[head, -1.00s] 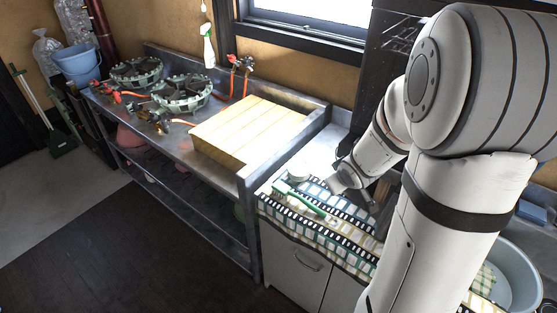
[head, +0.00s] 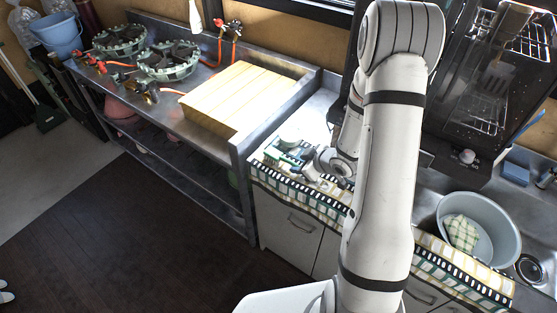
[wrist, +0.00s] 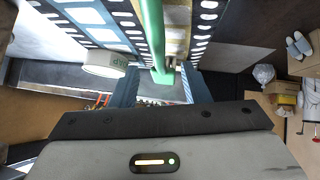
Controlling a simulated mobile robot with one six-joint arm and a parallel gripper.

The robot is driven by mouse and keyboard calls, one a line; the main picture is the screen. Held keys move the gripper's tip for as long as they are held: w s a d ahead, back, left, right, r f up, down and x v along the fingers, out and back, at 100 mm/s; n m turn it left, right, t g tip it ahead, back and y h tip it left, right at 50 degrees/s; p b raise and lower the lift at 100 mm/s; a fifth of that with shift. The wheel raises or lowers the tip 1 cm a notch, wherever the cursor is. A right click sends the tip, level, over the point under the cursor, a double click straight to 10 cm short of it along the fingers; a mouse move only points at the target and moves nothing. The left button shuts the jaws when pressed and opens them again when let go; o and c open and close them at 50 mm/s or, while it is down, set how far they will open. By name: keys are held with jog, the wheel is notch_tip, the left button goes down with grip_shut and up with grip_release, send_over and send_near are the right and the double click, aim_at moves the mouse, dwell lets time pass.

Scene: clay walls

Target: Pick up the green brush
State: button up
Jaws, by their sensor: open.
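The green brush (wrist: 152,38) runs down the middle of the wrist view, over a film-strip patterned cloth. Its lower end lies in line with the gap between the fingers of my gripper (wrist: 160,88). The gripper is open, with a finger on either side of that end. I cannot tell whether either finger touches the brush. In the head view my gripper (head: 301,170) is low over the counter's cloth, and the arm and gripper hide much of the brush.
A round white tin (wrist: 104,64) stands close to the left finger. The wooden board (head: 235,97) is on the metal bench to the left, behind a raised metal edge. A grey basin (head: 479,235) with a checked cloth is to the right. A black rack (head: 490,75) stands behind.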

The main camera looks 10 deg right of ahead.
aim_at(295, 164)
jog(key=shift+x, duration=1.9)
jog(key=shift+c, duration=0.2)
grip_shut()
